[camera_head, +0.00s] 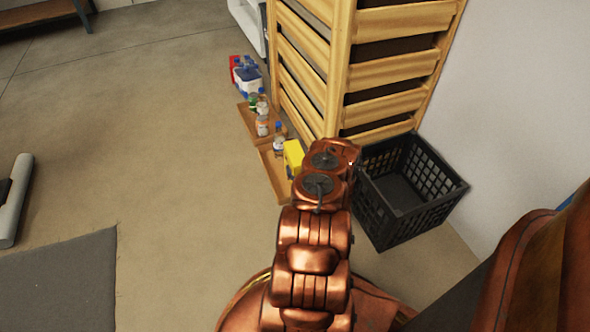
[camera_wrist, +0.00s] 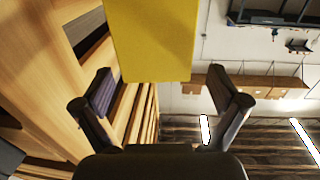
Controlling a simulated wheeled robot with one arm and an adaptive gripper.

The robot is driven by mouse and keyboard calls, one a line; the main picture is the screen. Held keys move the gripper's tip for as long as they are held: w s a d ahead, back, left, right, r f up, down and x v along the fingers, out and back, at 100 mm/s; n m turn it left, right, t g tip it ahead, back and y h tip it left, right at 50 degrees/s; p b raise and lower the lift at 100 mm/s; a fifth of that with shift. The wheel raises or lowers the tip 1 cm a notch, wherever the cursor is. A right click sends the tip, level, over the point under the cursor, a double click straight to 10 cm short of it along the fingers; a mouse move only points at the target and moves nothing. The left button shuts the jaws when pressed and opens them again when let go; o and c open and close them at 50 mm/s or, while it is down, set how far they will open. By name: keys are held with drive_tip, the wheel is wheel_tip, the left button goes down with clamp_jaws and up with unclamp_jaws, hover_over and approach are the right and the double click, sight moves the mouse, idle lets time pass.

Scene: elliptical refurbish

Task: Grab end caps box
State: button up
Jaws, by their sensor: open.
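A plain yellow box, which I take to be the end caps box, shows in the head view (camera_head: 293,158), partly hidden by my arm, beside the wooden slatted unit. In the wrist view the yellow box (camera_wrist: 150,40) fills the top middle and runs out of the frame. My gripper (camera_wrist: 160,76) is open, with one finger on each side of the box's near end. Gaps show between the box and both fingers. No label on the box can be read. My gripper's fingers are hidden behind my arm in the head view.
A black plastic crate (camera_head: 405,190) stands right of my arm, close to the slatted unit (camera_head: 395,70). Low wooden trays (camera_head: 272,173) with several bottles (camera_head: 262,125) lie along its left side. The floor left of them is clear, with a grey mat (camera_head: 60,285) farther left.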

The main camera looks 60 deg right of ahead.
sight(297, 156)
drive_tip(key=b+x, duration=0.1)
drive_tip(key=x, duration=0.1)
drive_tip(key=b+x, duration=0.1)
drive_tip(key=x, duration=0.1)
drive_tip(key=shift+w+d+f+b, duration=0.1)
drive_tip(key=shift+d+f+b, duration=0.1)
drive_tip(key=shift+d+b, duration=0.15)
drive_tip(key=shift+w+d+r, duration=0.1)
drive_tip(key=shift+w+d, duration=0.15)
drive_tip(key=shift+w, duration=0.15)
drive_tip(key=shift+c, duration=0.3)
drive_tip(key=c, duration=1.7)
